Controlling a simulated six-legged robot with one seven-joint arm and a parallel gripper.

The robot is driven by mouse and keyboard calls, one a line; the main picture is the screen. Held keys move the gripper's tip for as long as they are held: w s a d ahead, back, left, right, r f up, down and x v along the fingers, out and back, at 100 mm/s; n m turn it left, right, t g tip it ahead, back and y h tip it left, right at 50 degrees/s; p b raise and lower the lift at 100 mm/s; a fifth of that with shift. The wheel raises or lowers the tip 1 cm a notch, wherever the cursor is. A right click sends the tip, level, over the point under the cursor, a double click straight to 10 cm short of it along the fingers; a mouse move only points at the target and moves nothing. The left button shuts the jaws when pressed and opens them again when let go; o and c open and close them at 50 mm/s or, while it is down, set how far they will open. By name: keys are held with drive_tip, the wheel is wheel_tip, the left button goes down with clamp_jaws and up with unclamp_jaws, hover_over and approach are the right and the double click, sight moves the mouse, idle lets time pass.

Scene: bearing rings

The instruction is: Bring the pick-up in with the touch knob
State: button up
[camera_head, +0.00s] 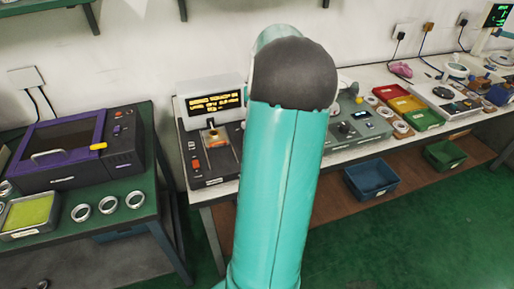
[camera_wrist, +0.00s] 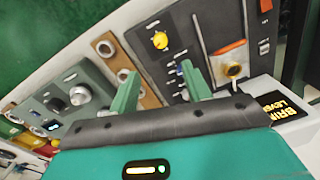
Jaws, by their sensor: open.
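A dark instrument panel (camera_wrist: 208,22) fills the upper middle of the wrist view. It carries a yellow knob (camera_wrist: 160,40), a column of small switches (camera_wrist: 181,72) and an orange-marked part above a round metal seat (camera_wrist: 232,68). I see no label naming the touch knob or the pick-up. My gripper (camera_wrist: 158,70) is open and empty, its two green fingers apart; the yellow knob appears just beyond and between the tips, not held. In the head view the panel's left part (camera_head: 207,172) and its lit display (camera_head: 215,103) show; my arm hides the gripper and the rest.
A grey-green box with knobs (camera_head: 360,127) stands right of my arm. Beyond it are red, yellow and green trays (camera_head: 405,104). A purple-framed machine (camera_head: 75,150) and loose rings (camera_head: 108,205) are on the left table. Blue (camera_head: 371,178) and green bins (camera_head: 444,154) sit below the bench.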

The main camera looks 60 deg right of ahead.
drive_tip(key=f, duration=1.3)
drive_tip(key=shift+w+a+f, duration=0.2)
drive_tip(key=shift+w+f, duration=0.05)
drive_tip(key=shift+c, duration=0.2)
drive_tip(key=c, duration=0.9)
